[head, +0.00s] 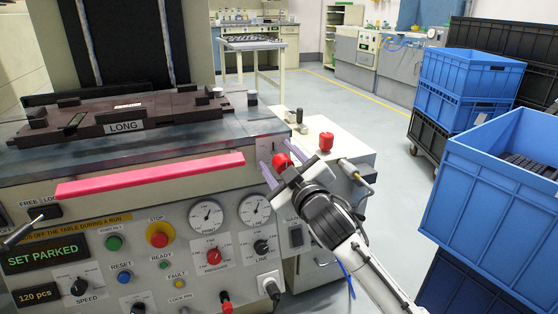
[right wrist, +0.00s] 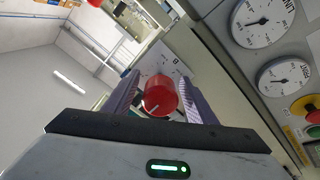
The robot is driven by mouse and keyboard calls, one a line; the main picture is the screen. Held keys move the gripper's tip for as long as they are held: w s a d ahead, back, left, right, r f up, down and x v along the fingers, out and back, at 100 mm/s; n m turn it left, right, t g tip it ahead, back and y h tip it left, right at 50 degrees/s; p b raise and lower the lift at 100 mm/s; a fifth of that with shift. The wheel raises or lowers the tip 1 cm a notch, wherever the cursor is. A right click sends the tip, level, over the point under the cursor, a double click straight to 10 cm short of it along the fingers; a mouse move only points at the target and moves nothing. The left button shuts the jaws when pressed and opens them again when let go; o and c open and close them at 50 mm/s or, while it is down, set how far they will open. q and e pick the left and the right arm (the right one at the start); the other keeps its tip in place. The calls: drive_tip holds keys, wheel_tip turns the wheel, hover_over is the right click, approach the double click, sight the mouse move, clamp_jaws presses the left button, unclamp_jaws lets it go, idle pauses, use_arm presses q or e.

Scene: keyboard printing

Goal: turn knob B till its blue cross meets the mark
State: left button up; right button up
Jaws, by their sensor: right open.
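A red knob (head: 281,161) with a white line on its face sits at the right end of the machine front. In the right wrist view the knob (right wrist: 160,95) stands between the two purple-grey fingers, in front of a pale plate with a small letter that looks like B. My right gripper (head: 283,163) is open, with one finger on each side of the knob. I cannot tell whether either finger touches it. No blue cross or mark can be made out in either view. My left gripper is not in view.
A pink-red bar (head: 150,176) runs along the machine's front edge. Dials, buttons and small knobs fill the panel below. A side cabinet (head: 345,152) with another red knob (head: 326,141) stands right of the gripper. Blue crates (head: 490,180) stand at the right.

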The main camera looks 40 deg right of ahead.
drive_tip(key=c, duration=1)
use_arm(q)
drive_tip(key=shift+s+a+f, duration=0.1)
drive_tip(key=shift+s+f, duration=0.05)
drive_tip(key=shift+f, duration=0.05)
use_arm(e)
drive_tip(key=shift+c, duration=0.2)
use_arm(q)
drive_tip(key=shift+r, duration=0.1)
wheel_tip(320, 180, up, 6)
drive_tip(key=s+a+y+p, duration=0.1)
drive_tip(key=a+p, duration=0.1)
drive_tip(key=p, duration=1)
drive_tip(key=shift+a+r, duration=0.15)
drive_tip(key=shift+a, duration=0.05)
use_arm(e)
drive_tip(key=shift+n, duration=7.4)
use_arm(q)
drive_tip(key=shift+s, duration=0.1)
use_arm(e)
drive_tip(key=shift+f, duration=0.1)
drive_tip(key=o, duration=1)
